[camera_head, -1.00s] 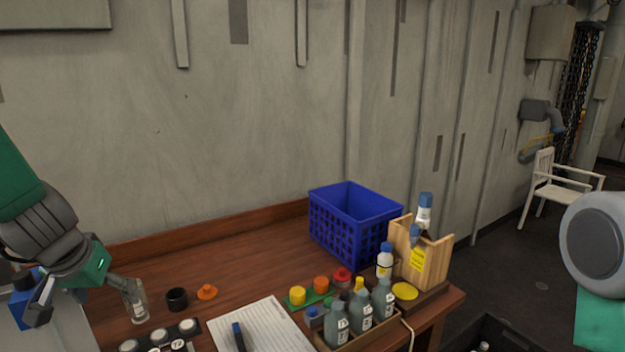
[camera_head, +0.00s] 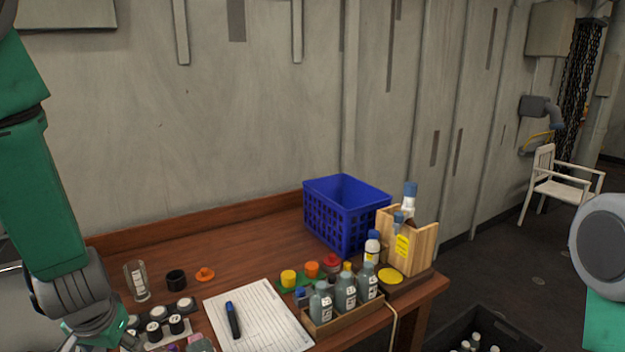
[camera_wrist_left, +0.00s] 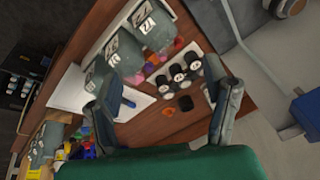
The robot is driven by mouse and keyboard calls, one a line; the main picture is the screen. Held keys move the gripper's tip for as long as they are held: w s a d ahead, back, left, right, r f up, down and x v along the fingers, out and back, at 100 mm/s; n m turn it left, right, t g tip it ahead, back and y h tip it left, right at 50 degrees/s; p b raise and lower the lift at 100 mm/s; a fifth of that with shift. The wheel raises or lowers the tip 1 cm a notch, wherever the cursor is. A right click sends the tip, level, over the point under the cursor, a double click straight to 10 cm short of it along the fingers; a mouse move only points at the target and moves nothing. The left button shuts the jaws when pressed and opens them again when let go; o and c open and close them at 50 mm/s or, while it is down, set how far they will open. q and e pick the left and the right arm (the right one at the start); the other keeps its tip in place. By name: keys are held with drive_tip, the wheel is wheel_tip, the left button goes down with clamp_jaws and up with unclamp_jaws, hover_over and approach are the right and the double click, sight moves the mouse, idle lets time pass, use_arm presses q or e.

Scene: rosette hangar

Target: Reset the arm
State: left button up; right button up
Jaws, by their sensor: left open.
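My left arm (camera_head: 45,200), green and grey, comes down along the left side of the head view. Its gripper lies at the bottom edge, mostly cut off, close to the rack of black-and-white capped vials (camera_head: 165,315). In the left wrist view the two fingers of my left gripper (camera_wrist_left: 153,80) stand wide apart with nothing between them. Beyond them are the vial rack, several large grey bottles (camera_wrist_left: 125,50) and the white sheet. Part of my right arm (camera_head: 600,245) shows at the right edge of the head view; its gripper is out of view.
On the wooden table (camera_head: 200,240) stand a clear glass (camera_head: 137,282), a black cup (camera_head: 176,280), a blue basket (camera_head: 345,212), a wooden holder (camera_head: 410,240) and bottles in a tray (camera_head: 345,315). A marker (camera_head: 232,320) lies on the paper (camera_head: 265,315). A dark crate (camera_head: 480,325) is lower right.

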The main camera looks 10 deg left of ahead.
use_arm(q)
drive_tip(key=s+d+f+m+g+h, duration=0.1)
drive_tip(key=s+d+f, duration=0.6)
drive_tip(key=s+f, duration=0.35)
drive_tip(key=s+d+f+m+g+h, duration=0.1)
drive_tip(key=s+d+f+m+h, duration=0.1)
drive_tip(key=s+d+f, duration=0.6)
wheel_tip(320, 180, down, 15)
drive_tip(key=s+a+b, duration=0.1)
drive_tip(key=a+b, duration=0.1)
drive_tip(key=b, duration=1.1)
drive_tip(key=shift+s+a+r+b, duration=0.2)
drive_tip(key=shift+s+b, duration=0.2)
drive_tip(key=shift+r, duration=0.1)
